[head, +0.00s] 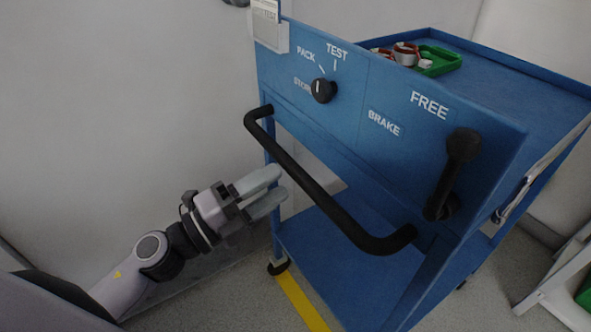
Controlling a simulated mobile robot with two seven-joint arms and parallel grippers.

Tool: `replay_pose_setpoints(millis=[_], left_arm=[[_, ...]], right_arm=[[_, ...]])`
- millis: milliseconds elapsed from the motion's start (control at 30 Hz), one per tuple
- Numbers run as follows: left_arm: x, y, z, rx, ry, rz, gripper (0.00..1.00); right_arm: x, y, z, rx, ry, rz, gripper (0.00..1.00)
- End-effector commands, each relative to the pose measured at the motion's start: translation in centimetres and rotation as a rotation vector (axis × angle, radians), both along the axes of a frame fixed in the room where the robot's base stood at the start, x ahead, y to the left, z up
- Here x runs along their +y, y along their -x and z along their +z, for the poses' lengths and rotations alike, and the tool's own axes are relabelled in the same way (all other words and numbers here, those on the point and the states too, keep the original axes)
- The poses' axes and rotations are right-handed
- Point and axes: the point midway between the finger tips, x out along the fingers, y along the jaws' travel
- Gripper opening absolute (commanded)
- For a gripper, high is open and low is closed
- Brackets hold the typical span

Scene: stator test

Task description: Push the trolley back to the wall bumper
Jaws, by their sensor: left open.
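The blue trolley (400,85) fills the right half of the head view, close in front of me. Its black push handle (320,190) slants across the near side. The black brake lever (453,175) at the panel's right end points up towards the word FREE. My left gripper (279,182) is open and empty, just left of the handle and below its upper left end; I cannot tell whether it touches the trolley. I cannot make out a wall bumper. My right gripper is out of view.
A black dial (323,90) sits among STORE, PACK and TEST labels. A green tray (440,60) with metal and red parts is on the trolley top. A pale wall stands left and behind. A yellow stripe (302,303) marks the floor; a white frame (560,280) stands right.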

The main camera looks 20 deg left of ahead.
Motion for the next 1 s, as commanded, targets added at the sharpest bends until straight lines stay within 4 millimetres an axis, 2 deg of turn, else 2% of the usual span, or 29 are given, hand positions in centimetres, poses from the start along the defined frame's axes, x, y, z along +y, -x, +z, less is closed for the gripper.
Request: replay_pose_setpoints(millis=[400, 833, 867, 900, 1000], left_arm=[[-2.8, -3.7, 1.0, 0.001, 0.003, 0.003, 0.48], [-3.2, -4.2, 1.0, 0.002, 0.003, 0.002, 0.48], [-3.2, -4.2, 1.0, 0.002, 0.003, 0.002, 0.41], [-3.2, -4.2, 1.0, 0.002, 0.003, 0.002, 0.28], [-3.2, -4.2, 1.0, 0.002, 0.003, 0.002, 0.00]], right_arm=[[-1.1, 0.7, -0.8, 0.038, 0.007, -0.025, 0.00], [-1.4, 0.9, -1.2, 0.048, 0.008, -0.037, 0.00], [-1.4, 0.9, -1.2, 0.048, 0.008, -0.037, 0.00], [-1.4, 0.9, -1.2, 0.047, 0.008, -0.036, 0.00], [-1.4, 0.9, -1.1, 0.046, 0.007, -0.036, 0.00]])
